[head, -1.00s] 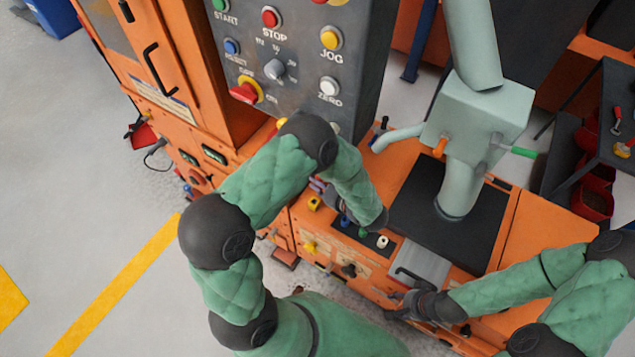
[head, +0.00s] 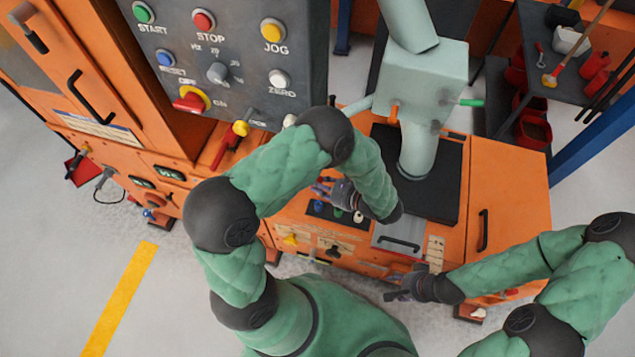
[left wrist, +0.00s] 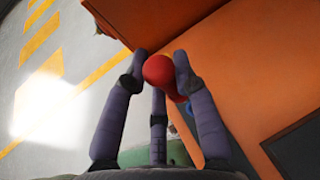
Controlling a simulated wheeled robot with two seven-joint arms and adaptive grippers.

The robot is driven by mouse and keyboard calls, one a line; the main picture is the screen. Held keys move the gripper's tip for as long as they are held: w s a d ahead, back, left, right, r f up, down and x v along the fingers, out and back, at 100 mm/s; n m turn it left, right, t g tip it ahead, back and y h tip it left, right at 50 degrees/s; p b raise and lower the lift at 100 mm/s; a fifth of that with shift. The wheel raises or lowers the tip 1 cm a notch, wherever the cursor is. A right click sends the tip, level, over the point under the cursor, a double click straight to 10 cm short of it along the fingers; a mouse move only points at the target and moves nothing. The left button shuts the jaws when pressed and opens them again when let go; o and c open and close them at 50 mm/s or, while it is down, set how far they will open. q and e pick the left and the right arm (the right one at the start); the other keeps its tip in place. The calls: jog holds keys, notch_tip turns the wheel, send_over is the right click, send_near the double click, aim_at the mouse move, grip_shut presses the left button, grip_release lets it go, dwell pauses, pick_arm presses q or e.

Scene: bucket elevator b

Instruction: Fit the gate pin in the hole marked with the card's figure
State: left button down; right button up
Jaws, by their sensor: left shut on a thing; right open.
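My left gripper (head: 326,188) is partly hidden behind my own forearm in the head view. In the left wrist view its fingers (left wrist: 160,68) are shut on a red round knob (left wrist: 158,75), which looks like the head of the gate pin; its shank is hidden. The grip is above the front of the orange machine (head: 508,190). My right gripper (head: 402,288) is open and empty, low at the machine's front edge. A cream label (head: 434,252) lies beside the grey handled plate (head: 400,238); its marks are too small to read. I cannot make out the marked holes.
A grey control panel (head: 235,60) stands at the left, with a red-and-yellow lever (head: 230,142) below it. A pale green spout (head: 420,85) rises from the black plate. A dark shelf (head: 510,95) with tools is at the right.

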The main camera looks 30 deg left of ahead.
pick_arm(q)
jog(key=shift+f, duration=0.1)
jog(key=shift+f+b, duration=2.3)
jog(key=shift+f, duration=0.55)
jog(key=shift+f+b, duration=0.5)
jog(key=shift+f, duration=0.65)
jog(key=shift+f, duration=1.05)
jog(key=c, duration=0.9)
grip_release()
jog(key=v, duration=1.2)
